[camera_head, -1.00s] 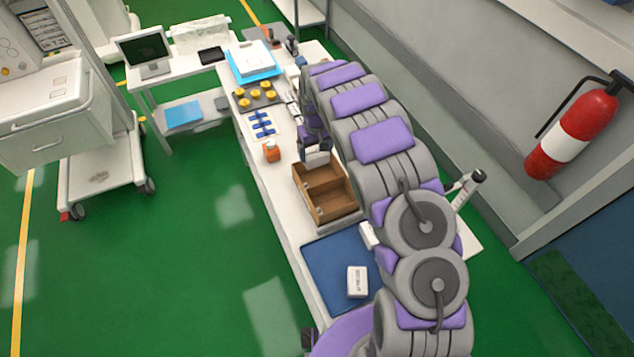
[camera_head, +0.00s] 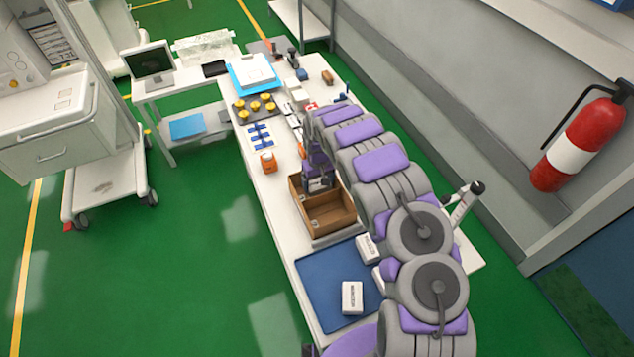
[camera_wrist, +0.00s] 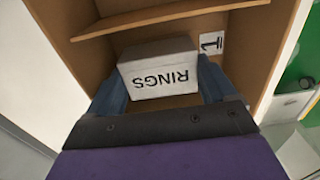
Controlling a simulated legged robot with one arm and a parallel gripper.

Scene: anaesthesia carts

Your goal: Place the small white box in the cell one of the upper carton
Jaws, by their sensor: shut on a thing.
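My gripper (camera_head: 318,181) reaches down into the far cell of the brown carton (camera_head: 331,226). In the wrist view, my gripper (camera_wrist: 167,95) is shut on a small white box (camera_wrist: 158,75) printed "RINGS", with a blue finger on either side. The box is inside the carton cell, beside a label "1" (camera_wrist: 211,43) on the carton wall. The carton's divider (camera_wrist: 150,20) crosses the top of that view. I cannot tell whether the box touches the cell floor. In the head view my arm and gripper mostly hide the box.
A blue mat (camera_head: 325,290) in front holds a white box (camera_head: 352,297), with another white box (camera_head: 367,248) by my arm. An orange item (camera_head: 268,162), blue parts (camera_head: 260,136) and a tray of yellow pieces (camera_head: 256,106) lie beyond the carton. The carton's near cell looks empty.

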